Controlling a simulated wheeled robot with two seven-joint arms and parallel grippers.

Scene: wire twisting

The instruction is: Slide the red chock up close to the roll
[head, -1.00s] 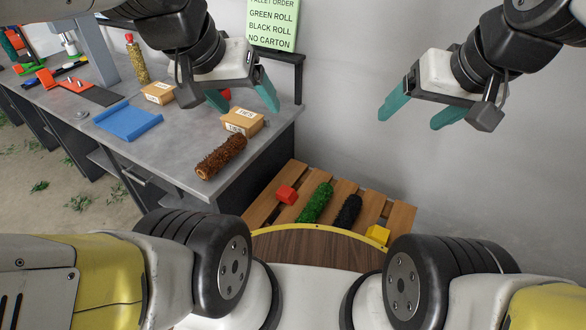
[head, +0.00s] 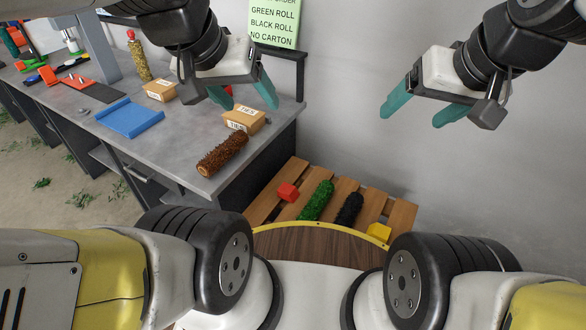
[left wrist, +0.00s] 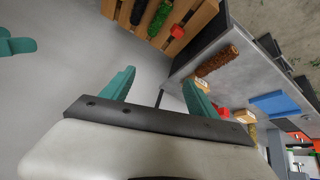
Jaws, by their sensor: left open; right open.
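The red chock (head: 288,192) sits on the wooden pallet, just left of the green roll (head: 316,201), with a small gap between them. The black roll (head: 349,210) lies to the right of the green roll. In the left wrist view the red chock (left wrist: 177,31) shows beside the green roll (left wrist: 159,18), with the black roll (left wrist: 138,11) beyond. My left gripper (head: 243,97) is open and empty, above the bench's far right corner and well away from the chock. My right gripper (head: 414,112) is open and empty, in the air before the wall.
A yellow chock (head: 379,232) sits on the pallet (head: 401,216) right of the black roll. The bench (head: 190,143) holds a brown roll (head: 222,155), two cartons (head: 243,120), a blue tray (head: 130,119) and a red object (head: 228,91) partly behind my left gripper. A green sign (head: 273,23) stands behind.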

